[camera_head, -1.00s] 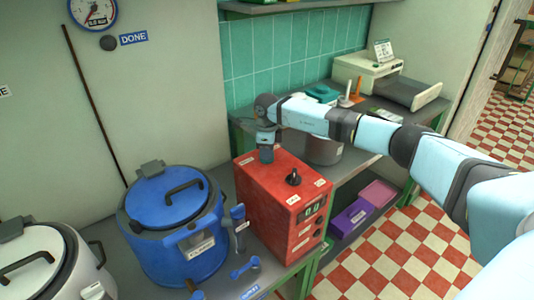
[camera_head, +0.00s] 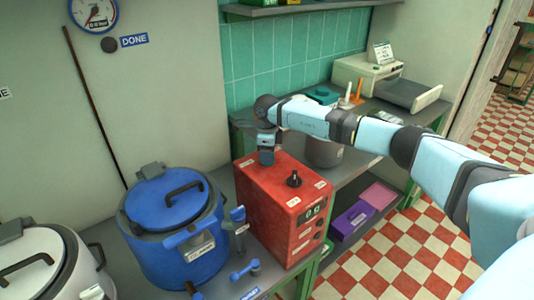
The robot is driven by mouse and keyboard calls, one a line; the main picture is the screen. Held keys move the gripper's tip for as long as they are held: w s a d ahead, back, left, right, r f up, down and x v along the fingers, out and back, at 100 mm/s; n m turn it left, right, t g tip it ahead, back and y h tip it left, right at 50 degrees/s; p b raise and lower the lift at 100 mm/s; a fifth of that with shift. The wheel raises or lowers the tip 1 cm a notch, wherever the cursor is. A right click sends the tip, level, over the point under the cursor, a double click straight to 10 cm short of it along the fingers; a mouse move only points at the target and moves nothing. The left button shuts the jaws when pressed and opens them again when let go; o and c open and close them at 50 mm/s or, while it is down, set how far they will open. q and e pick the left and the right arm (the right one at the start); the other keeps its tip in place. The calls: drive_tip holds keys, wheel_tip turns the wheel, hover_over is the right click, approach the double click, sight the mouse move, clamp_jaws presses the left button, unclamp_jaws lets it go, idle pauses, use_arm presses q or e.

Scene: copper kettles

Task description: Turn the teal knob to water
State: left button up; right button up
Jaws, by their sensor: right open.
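A red box (camera_head: 290,213) stands on the grey bench, with a black knob (camera_head: 293,180), small white labels and a small display on it. I cannot make out a teal knob; one could be hidden under my right gripper. My right gripper (camera_head: 266,160) comes down from above at the back left of the box's top, behind and left of the black knob. It is open, its fingertips close to the top; I cannot tell whether they touch anything. My left gripper is not in view.
A blue lidded kettle (camera_head: 165,245) stands left of the box, with a white one (camera_head: 45,265) farther left. A blue lever (camera_head: 245,270) lies in front. A grey pot (camera_head: 322,152) and a pale machine (camera_head: 366,75) stand behind. Purple bins (camera_head: 352,220) sit below.

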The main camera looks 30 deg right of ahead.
drive_tip(key=shift+r, duration=0.1)
wheel_tip(320, 180, up, 14)
idle(0.4)
drive_tip(key=shift+f, duration=0.2)
